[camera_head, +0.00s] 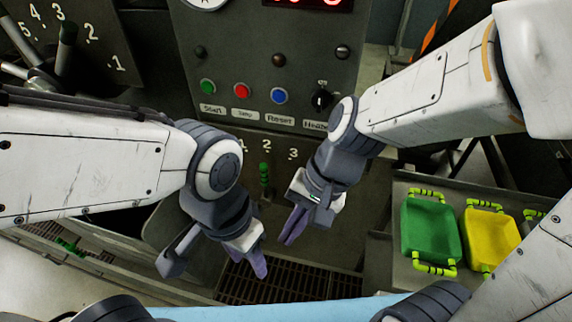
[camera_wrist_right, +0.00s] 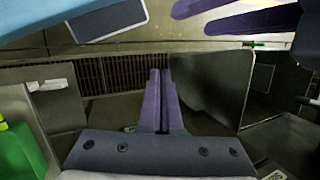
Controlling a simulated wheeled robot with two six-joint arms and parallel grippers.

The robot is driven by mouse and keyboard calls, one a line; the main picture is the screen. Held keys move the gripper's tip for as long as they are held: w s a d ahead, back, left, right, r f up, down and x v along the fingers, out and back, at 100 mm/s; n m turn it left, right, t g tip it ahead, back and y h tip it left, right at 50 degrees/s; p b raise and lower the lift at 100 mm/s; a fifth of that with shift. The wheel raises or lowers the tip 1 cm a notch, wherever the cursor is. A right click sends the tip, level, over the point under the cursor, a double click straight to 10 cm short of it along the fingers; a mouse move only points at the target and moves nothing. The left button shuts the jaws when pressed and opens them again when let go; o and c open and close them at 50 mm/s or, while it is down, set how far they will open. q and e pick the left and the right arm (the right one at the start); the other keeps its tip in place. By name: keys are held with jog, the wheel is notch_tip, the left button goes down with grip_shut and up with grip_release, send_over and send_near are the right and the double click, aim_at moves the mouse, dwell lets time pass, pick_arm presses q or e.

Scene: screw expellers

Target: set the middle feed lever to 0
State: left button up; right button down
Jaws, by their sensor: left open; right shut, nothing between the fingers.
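A lever with a green ribbed handle (camera_head: 264,172) stands upright in the middle of the head view, below a plate with the numbers 2 and 3. The rest of its scale is partly hidden by my left arm. My right gripper (camera_head: 293,226) is shut and empty, right of the lever and apart from it. In the right wrist view its purple fingers (camera_wrist_right: 160,98) are together. My left gripper (camera_head: 250,262) is open and empty, below the lever in the head view. Its purple fingers (camera_wrist_right: 245,18) also show at the top right of the right wrist view.
A control panel (camera_head: 300,65) with coloured buttons and a knob stands behind. A numbered plate with a dark-handled lever (camera_head: 66,48) is at upper left. Green (camera_head: 430,230) and yellow (camera_head: 490,238) trays sit at right. A floor grate (camera_head: 285,285) lies below.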

jog(key=w+d+f+m+t+y+b, duration=0.1)
jog(key=w+d+m+t+y, duration=0.2)
jog(key=w+m, duration=0.6)
jog(key=w+d+f+m+t, duration=0.25)
jog(key=w+d+m, duration=0.25)
jog(key=w+m, duration=0.4)
jog(key=m, duration=0.1)
send_near(266, 181)
jog(key=d+x, duration=0.1)
jog(key=x, duration=0.4)
jog(key=shift+w+a+f+p, duration=0.15)
jog(key=shift+w+a+p, duration=0.2)
jog(key=shift+w+a, duration=0.05)
